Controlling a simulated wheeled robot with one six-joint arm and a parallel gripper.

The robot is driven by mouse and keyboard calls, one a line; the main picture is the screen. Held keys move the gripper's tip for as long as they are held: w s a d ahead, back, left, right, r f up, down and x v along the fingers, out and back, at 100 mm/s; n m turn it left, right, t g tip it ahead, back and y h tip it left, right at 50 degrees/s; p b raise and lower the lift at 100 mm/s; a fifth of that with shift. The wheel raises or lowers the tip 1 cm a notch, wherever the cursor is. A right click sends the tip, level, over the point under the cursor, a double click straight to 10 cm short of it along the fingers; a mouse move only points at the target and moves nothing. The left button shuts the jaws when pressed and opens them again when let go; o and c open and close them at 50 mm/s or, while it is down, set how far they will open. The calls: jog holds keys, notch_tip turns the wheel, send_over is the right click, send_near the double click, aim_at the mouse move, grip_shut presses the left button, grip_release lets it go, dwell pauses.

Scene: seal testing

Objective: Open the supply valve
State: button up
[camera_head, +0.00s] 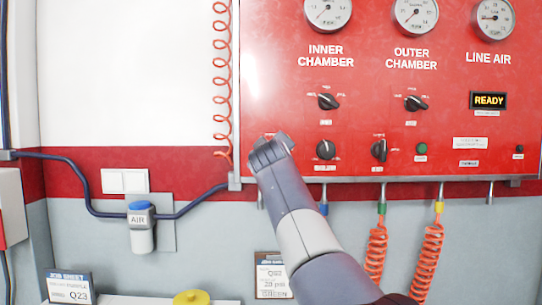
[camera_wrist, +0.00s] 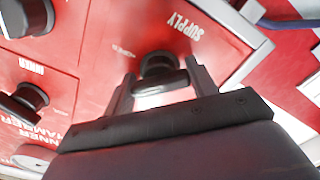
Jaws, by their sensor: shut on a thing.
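The supply valve is a black knob (camera_wrist: 157,65) on the red panel under the SUPPLY label (camera_wrist: 185,26), both in the wrist view. My gripper (camera_wrist: 160,82) has one finger on each side of the knob and is shut on it. In the head view my gripper (camera_head: 270,148) is at the lower left part of the panel, and my arm hides the supply knob there.
The red panel (camera_head: 270,80) carries other black knobs, such as the inner chamber knob (camera_head: 328,101), and gauges above. Coiled orange hoses (camera_head: 377,250) hang below it. A blue-topped AIR unit (camera_head: 142,226) is on the wall at left.

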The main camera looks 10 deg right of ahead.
jog(key=m+b, duration=0.1)
jog(key=m, duration=0.3)
jog(key=shift+f+m, duration=0.15)
jog(key=shift+m, duration=0.15)
jog(key=m+b, duration=0.1)
jog(key=m, duration=0.3)
jog(key=shift+m, duration=0.3)
jog(key=o, duration=1)
jog(key=s+b, duration=0.1)
jog(key=s, duration=0.2)
jog(key=s+a+b, duration=0.1)
jog(key=s+b, duration=0.1)
jog(key=s, duration=0.2)
jog(key=s+a+b, duration=0.1)
jog(key=s, duration=0.2)
jog(key=shift+s+b, duration=0.3)
jog(key=shift+b, duration=0.1)
